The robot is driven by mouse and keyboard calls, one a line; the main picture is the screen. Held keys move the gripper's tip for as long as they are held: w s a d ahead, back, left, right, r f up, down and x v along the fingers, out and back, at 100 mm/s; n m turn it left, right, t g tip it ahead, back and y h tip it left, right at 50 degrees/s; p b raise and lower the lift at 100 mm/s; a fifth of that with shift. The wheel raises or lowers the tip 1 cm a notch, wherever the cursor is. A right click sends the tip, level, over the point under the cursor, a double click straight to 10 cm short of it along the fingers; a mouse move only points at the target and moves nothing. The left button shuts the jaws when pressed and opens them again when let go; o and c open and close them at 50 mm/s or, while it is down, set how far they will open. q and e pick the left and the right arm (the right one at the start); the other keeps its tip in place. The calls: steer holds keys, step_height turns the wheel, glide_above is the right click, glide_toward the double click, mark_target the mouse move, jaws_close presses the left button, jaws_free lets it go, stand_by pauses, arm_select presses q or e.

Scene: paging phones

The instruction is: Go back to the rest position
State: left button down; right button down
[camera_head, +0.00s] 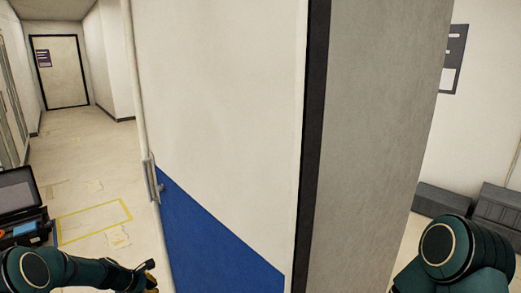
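My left arm comes in from the lower left, and the end of my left gripper (149,277) shows at the bottom edge, by the lower left edge of a large white and blue door or panel (222,100). Only a small dark and yellowish part of the gripper shows, so I cannot tell whether it is open or holds anything. I cannot tell whether it touches the panel. My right arm shows as a green rounded link at the lower right; its gripper is out of view.
An open black case (22,210) lies at the left near yellow floor tape (95,222). Grey boxes (443,199) stand at the right. The corridor floor (85,160) looks clear.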

arm_select(q)
steer(key=s+d+f+m+g, duration=0.2)
steer(key=s+d+f+m, duration=0.35)
steer(key=d, duration=0.45)
steer(key=s+d+m+b, duration=0.1)
steer(key=s+d+m, duration=0.6)
steer(key=s, duration=0.5)
steer(key=s+d+f+m+g, duration=0.1)
steer(key=s+d+m, duration=0.7)
steer(key=s, duration=0.4)
steer(key=shift+s+d+f+g+b, duration=0.2)
steer(key=shift+d+g+b, duration=0.15)
steer(key=shift+d, duration=0.3)
